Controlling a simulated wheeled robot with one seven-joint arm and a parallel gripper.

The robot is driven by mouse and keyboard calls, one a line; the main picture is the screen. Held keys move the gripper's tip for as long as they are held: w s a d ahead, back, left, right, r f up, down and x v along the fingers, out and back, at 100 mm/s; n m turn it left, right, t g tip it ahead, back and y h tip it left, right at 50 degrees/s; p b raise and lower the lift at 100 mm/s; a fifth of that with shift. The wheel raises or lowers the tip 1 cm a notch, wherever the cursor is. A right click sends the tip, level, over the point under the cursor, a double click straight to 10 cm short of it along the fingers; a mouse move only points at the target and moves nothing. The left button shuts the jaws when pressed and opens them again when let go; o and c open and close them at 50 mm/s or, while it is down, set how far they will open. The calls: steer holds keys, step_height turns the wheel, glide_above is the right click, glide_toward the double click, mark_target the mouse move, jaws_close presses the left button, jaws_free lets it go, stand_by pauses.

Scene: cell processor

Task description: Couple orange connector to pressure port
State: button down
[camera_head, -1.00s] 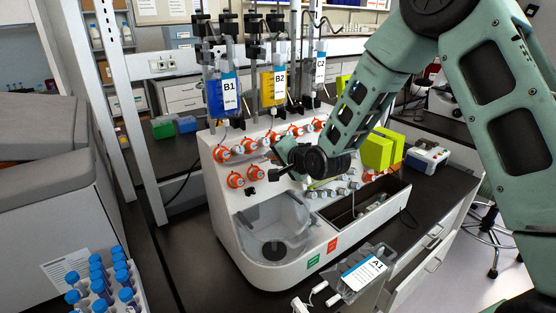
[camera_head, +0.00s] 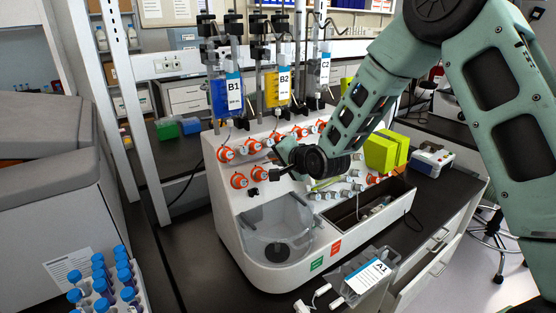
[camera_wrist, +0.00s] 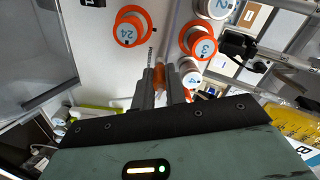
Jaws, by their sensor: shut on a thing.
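My gripper (camera_wrist: 160,88) is shut on a small orange connector (camera_wrist: 159,75), which shows between the fingers in the wrist view. The fingers point toward the white face of the cell processor (camera_head: 226,205). Orange-ringed ports marked 24 (camera_wrist: 128,31) and 3 (camera_wrist: 204,45) lie beyond the fingertips, and a port marked 4 (camera_wrist: 191,76) is close to their right. In the head view my gripper (camera_head: 275,171) is in front of the panel, and the connector is too small to make out there.
Bags B1 (camera_head: 233,94), B2 (camera_head: 283,86) and C2 (camera_head: 325,70) hang above the panel. A clear bowl (camera_head: 272,222) sits at the machine's front. Bag A1 (camera_head: 368,277) lies at the front right. A rack of blue-capped tubes (camera_head: 107,282) stands at the lower left.

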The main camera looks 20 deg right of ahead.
steer(key=shift+w+f, duration=0.15)
steer(key=shift+w, duration=0.05)
stand_by(0.4)
steer(key=c, duration=1.3)
jaws_free()
steer(key=shift+c, duration=0.2)
steer(key=b+v, duration=0.4)
steer(key=v, duration=1.3)
steer(key=shift+s, duration=0.2)
